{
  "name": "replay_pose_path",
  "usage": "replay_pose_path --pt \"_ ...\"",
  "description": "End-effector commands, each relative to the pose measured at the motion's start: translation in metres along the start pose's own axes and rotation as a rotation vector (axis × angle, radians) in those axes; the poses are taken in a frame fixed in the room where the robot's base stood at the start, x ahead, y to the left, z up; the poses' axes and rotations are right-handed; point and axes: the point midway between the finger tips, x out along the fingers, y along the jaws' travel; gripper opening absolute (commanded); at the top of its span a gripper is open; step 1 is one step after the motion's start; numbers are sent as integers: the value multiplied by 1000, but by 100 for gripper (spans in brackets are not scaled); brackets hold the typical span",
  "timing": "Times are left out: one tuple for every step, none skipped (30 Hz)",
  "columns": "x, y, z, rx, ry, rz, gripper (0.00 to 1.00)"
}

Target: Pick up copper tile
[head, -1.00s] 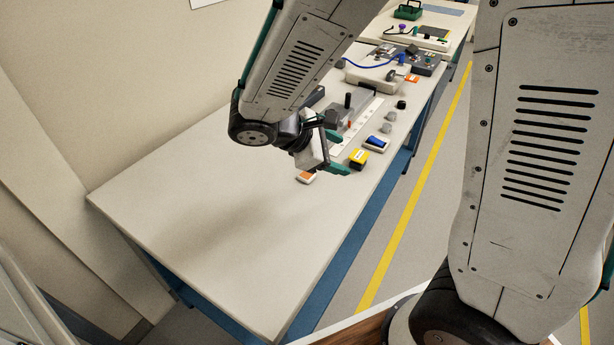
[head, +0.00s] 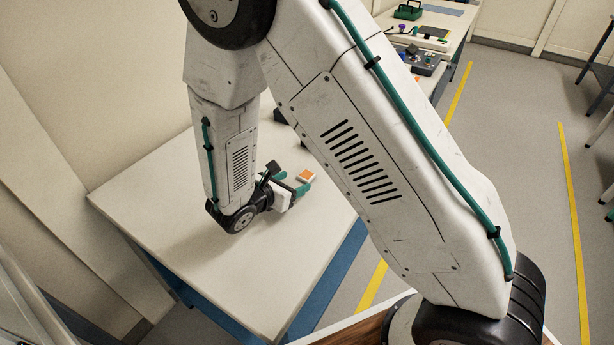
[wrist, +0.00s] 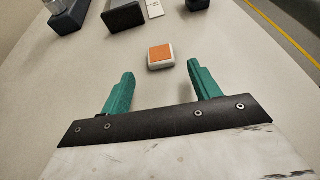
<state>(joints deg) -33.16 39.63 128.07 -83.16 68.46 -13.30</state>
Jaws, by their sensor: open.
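The copper tile (head: 306,176) is a small white block with an orange top, lying on the white table (head: 150,190). In the wrist view the copper tile (wrist: 160,56) lies ahead of my gripper (wrist: 161,78), roughly centred between the two green fingers and beyond their tips. My gripper is open and empty. In the head view my gripper (head: 306,184) is low near the table, with its fingers pointing towards the tile. I cannot tell from the head view whether a finger touches it.
Dark blocks (wrist: 124,17) stand behind the tile in the wrist view, with a white card (wrist: 154,8) beside them. My arm hides much of the table's far half in the head view. The near part of the table is clear.

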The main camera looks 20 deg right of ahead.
Motion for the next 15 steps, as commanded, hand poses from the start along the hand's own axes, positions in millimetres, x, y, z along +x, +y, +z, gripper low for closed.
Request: replay_pose_path --pt "10 -2 1 1 1 -6 62" --pt "14 -2 1 1 1 -5 62" --pt "20 -2 2 1 1 -5 62" --pt "24 -2 2 2 0 -5 62" --pt "28 -2 2 2 0 -4 62" --pt "31 -2 1 2 0 -4 62" --pt "34 -2 1 1 0 -4 62" --pt "35 -2 1 1 0 -3 62" --pt "36 -2 2 1 0 -3 62" --pt "37 -2 2 1 0 -2 62" --pt "37 -2 2 1 0 -2 62" --pt "37 -2 2 1 0 -2 62" --pt "37 -2 2 1 0 -2 62" --pt "37 -2 2 2 0 -2 62" --pt "36 -2 2 2 0 -2 62"
